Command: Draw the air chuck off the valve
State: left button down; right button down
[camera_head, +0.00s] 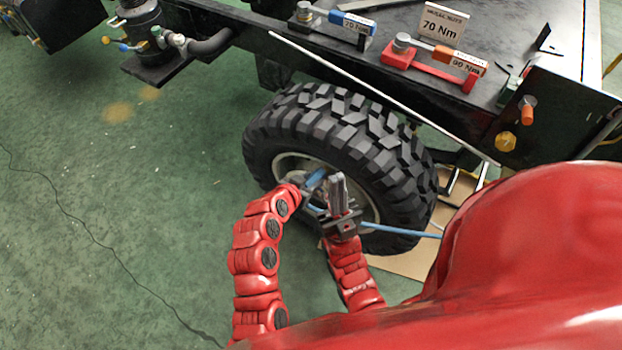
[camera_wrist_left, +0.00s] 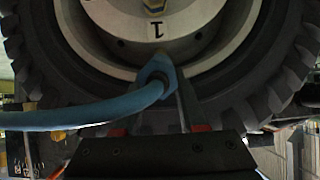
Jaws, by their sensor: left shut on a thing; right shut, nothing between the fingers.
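The blue air chuck (camera_head: 316,177) is in front of the wheel (camera_head: 340,125). In the left wrist view the chuck (camera_wrist_left: 157,73) lies between the fingers of my left gripper (camera_wrist_left: 165,97), which is shut on it. Its nose points at the wheel's pale rim (camera_wrist_left: 110,60); the valve is hidden, so I cannot tell whether they touch. The blue hose (camera_wrist_left: 80,115) bends away to the left there; in the head view it runs right (camera_head: 400,231). My right gripper (camera_head: 338,188) is shut and empty, pointing up just right of the left one, in front of the wheel.
The chassis deck (camera_head: 350,60) above the wheel carries a blue torque wrench (camera_head: 350,22), an orange-and-red one (camera_head: 445,58) and a 70 Nm sign (camera_head: 443,24). A long pale rod (camera_head: 380,94) slopes over the tyre. Green floor (camera_head: 120,200) at left is clear.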

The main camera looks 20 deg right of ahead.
aim_at(309, 182)
dwell(0.4)
pick_arm(q)
jog(key=shift+p+v, duration=0.6)
jog(key=shift+v, duration=1.95)
jog(key=shift+v, duration=0.8)
jog(key=shift+p+v, duration=0.35)
jog(key=shift+v, duration=1.85)
jog(key=shift+w+a, duration=0.1)
